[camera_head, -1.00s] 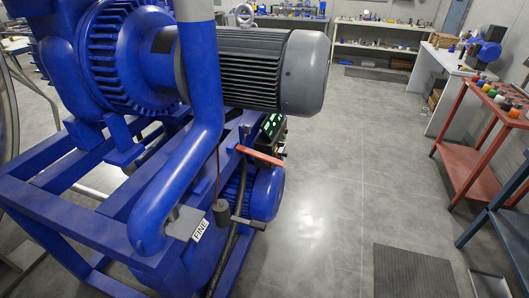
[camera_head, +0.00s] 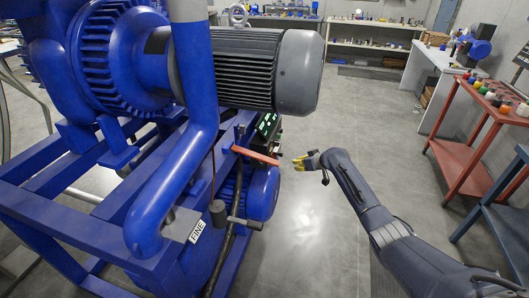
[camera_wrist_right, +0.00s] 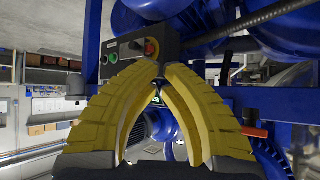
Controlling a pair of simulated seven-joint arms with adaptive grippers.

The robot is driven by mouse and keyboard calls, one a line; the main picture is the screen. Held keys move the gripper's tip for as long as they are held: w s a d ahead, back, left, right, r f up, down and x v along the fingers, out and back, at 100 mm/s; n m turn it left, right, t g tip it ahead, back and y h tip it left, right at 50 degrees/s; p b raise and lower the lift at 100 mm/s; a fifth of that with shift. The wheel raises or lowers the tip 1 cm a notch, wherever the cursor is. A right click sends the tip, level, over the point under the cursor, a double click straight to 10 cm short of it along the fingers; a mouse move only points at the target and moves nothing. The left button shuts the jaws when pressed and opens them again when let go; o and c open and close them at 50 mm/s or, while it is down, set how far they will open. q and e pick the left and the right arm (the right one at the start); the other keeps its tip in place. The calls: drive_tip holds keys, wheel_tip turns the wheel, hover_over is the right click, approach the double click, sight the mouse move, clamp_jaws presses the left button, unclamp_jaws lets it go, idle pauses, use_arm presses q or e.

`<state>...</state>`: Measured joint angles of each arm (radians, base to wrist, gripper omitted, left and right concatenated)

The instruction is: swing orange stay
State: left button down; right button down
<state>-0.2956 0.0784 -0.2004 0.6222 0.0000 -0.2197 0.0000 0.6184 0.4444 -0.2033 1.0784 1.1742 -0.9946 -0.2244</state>
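The orange stay (camera_head: 255,156) is a short bar on the blue machine frame, below the grey motor. It slants slightly down to the right, with its right end near the small control box. In the right wrist view an orange-red piece (camera_wrist_right: 254,132) shows at the right, partly behind a yellow finger. My right gripper (camera_head: 299,162), with yellow fingers, is just right of the stay's right end in the head view, apparently apart from it. Its fingertips (camera_wrist_right: 160,66) come together with nothing visible between them. My left gripper is out of view.
The blue machine with its grey motor (camera_head: 297,72) fills the left. A red cart (camera_head: 470,140) stands at the right. Grey floor (camera_head: 310,240) is open between.

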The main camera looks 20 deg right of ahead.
drive_tip(key=a+r+n+y, duration=0.3)
drive_tip(key=r, duration=0.7)
drive_tip(key=n+g+y, duration=0.3)
drive_tip(key=n+g, duration=0.1)
drive_tip(key=n, duration=0.1)
approach(256, 154)
drive_tip(key=x, duration=0.5)
drive_tip(key=shift+a+f, duration=0.1)
drive_tip(key=shift+a, duration=0.15)
drive_tip(key=shift+f, duration=0.1)
